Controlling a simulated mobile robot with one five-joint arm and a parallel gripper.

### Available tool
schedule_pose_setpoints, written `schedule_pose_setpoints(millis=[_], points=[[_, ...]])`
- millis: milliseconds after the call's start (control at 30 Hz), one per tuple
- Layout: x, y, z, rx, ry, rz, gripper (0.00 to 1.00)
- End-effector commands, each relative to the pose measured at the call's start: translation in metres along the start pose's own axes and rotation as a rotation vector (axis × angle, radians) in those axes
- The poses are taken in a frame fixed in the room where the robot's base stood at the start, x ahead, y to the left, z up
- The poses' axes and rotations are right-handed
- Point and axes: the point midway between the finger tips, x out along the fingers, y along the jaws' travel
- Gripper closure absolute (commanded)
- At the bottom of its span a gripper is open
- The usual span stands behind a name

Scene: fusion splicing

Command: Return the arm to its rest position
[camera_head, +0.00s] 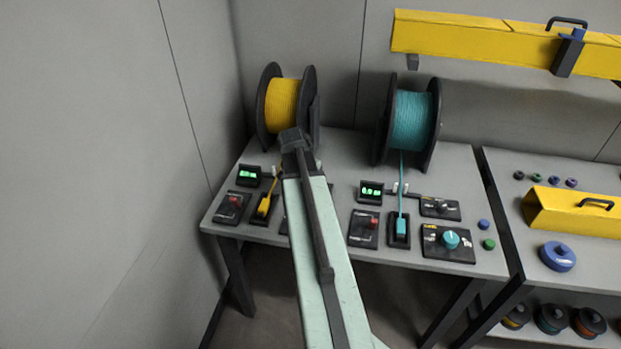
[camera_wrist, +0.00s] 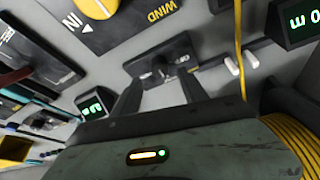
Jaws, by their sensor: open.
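My arm (camera_head: 322,250) reaches from the bottom of the head view up over the left bench, with its dark end in front of the yellow spool. The fingertips cannot be made out there. In the wrist view my gripper (camera_wrist: 160,92) is open, its two dark fingers apart with nothing held between them. A black plate with a small lever (camera_wrist: 165,65) lies just beyond the fingertips. I cannot tell whether the fingers touch it.
The yellow spool (camera_head: 281,105) and teal spool (camera_head: 411,120) stand at the back of the bench (camera_head: 345,150). Small displays (camera_head: 371,191), red-switch panels (camera_head: 363,228) and a teal knob (camera_head: 450,239) surround the arm. A yellow beam (camera_head: 480,40) hangs at upper right. A wall stands left.

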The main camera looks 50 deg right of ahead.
Motion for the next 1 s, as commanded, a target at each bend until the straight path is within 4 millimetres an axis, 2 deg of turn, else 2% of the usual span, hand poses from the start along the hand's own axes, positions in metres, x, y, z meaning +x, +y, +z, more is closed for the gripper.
schedule_pose_setpoints(millis=[33, 133, 633, 700, 767, 867, 967, 1000], points=[[-0.019, 0.001, -0.003, -0.001, 0.0, 0.0, 0.49], [-0.029, 0.001, -0.002, -0.001, 0.0, 0.0, 0.49], [-0.028, 0.0, 0.0, 0.0, 0.0, 0.0, 0.49], [-0.029, -0.005, 0.005, -0.018, -0.006, -0.004, 0.49], [-0.034, -0.018, 0.02, -0.068, -0.021, -0.015, 0.49], [-0.05, -0.057, 0.071, -0.233, -0.07, -0.048, 0.49], [-0.075, -0.1, 0.144, -0.473, -0.137, -0.093, 0.49], [-0.087, -0.115, 0.175, -0.574, -0.166, -0.113, 0.49]])
